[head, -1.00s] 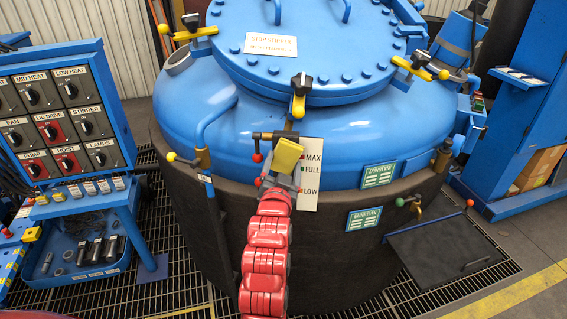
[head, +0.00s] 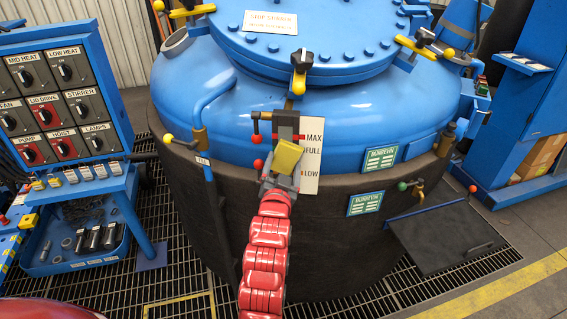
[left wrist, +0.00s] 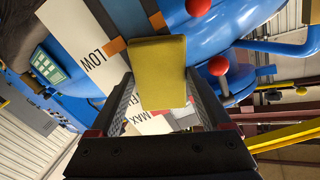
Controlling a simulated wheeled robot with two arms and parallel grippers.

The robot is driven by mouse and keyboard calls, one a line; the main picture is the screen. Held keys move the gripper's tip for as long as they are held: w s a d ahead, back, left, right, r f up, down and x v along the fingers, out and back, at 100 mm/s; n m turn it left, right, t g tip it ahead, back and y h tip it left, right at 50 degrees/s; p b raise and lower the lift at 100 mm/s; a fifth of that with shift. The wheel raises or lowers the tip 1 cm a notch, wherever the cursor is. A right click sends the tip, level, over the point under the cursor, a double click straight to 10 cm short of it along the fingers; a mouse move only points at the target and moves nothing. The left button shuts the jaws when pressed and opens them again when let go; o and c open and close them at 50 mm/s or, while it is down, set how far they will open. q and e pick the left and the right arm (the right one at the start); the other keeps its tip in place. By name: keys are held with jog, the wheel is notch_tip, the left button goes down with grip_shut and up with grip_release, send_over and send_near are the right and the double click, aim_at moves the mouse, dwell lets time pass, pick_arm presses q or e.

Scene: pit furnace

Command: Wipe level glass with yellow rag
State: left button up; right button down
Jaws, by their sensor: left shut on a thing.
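The yellow rag (head: 287,155) is a small folded pad held between the fingers of my left gripper (head: 284,167). In the left wrist view the rag (left wrist: 158,72) sits between the two dark fingers of the gripper (left wrist: 158,92). The level glass stands on the blue vessel's front beside the white MAX, FULL, LOW plate (head: 312,155). The rag is in front of the lower part of the glass, and most of the glass is hidden by the rag and gripper. I cannot tell whether the rag touches it. My right gripper is not in view.
Red-knobbed valves (head: 258,164) jut out at the left of the glass. The blue vessel (head: 350,120) has a bolted lid (head: 330,45). A switch panel (head: 60,100) stands at the left. Open grating floor (head: 180,250) lies around the vessel.

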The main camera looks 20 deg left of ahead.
pick_arm(q)
notch_tip(320, 180, down, 6)
jog(key=b, duration=0.2)
jog(key=shift+b, duration=0.4)
jog(key=shift+s, duration=0.15)
jog(key=shift+s+d+p, duration=0.1)
jog(key=shift+s+d, duration=0.1)
jog(key=shift+s, duration=0.75)
jog(key=shift+s+d+p, duration=0.1)
jog(key=shift+s+d, duration=0.1)
jog(key=shift+s, duration=0.75)
jog(key=shift+s+d+p, duration=0.1)
jog(key=shift+s+d, duration=0.1)
jog(key=shift+s, duration=0.75)
jog(key=s, duration=0.3)
jog(key=shift+d, duration=0.3)
jog(key=shift+w, duration=0.1)
